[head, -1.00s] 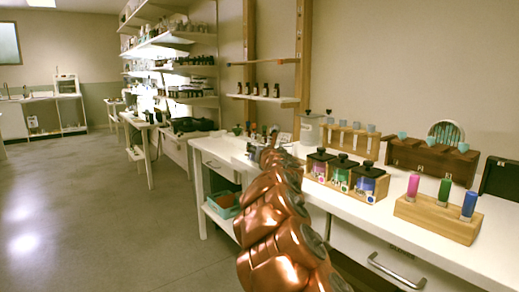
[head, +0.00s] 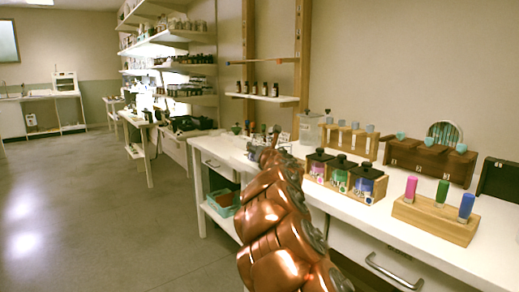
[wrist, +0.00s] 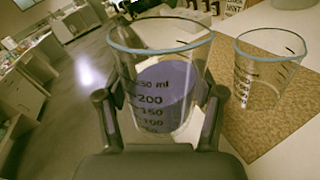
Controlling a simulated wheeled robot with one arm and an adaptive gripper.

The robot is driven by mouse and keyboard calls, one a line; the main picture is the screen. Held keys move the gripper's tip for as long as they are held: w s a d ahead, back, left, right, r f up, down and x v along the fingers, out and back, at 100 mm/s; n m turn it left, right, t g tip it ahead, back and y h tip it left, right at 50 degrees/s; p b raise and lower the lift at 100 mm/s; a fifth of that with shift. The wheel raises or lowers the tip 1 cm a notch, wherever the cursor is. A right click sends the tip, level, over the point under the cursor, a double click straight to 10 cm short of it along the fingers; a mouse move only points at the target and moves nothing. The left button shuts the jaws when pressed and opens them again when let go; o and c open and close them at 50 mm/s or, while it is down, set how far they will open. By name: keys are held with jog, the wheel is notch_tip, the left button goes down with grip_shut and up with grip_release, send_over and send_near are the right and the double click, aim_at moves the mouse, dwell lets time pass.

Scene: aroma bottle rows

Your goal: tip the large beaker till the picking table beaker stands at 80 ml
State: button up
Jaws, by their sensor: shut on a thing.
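The large beaker (wrist: 158,42) is clear, with dark marks up to about 250 ml. Purple liquid (wrist: 168,85) fills it to around or above the 200 mark. My gripper (wrist: 160,98) is shut around its sides in the wrist view. A second clear beaker (wrist: 264,72), apparently the picking table beaker, stands to the right, apart from the large one. I see no liquid in it, and its marks are too small to read. In the head view my gripper (head: 265,150) is at the table's far end, and both beakers are too small or hidden to make out.
The second beaker stands on a tan speckled mat (wrist: 292,118). On the white table (head: 345,208) in the head view are dark-capped bottles in a wooden holder (head: 345,177) and a block with pink, green and blue vials (head: 437,218). Open floor (head: 90,215) lies left.

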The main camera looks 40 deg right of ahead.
aim_at(267, 141)
jog(key=shift+s+d+r+m+p, duration=0.1)
jog(key=shift+d+m+p, duration=0.35)
jog(key=shift+p, duration=0.85)
jog(key=shift+s+d+r+m+p, duration=0.1)
jog(key=shift+d+m+p, duration=0.15)
jog(key=shift+m+p, duration=0.7)
dwell(2.0)
jog(key=shift+d+r+p, duration=0.15)
jog(key=shift+r+p, duration=0.5)
jog(key=shift+p, duration=0.65)
jog(key=shift+d+r+p, duration=0.15)
jog(key=shift+r+p, duration=0.5)
jog(key=shift+p, duration=0.6)
dwell(1.2)
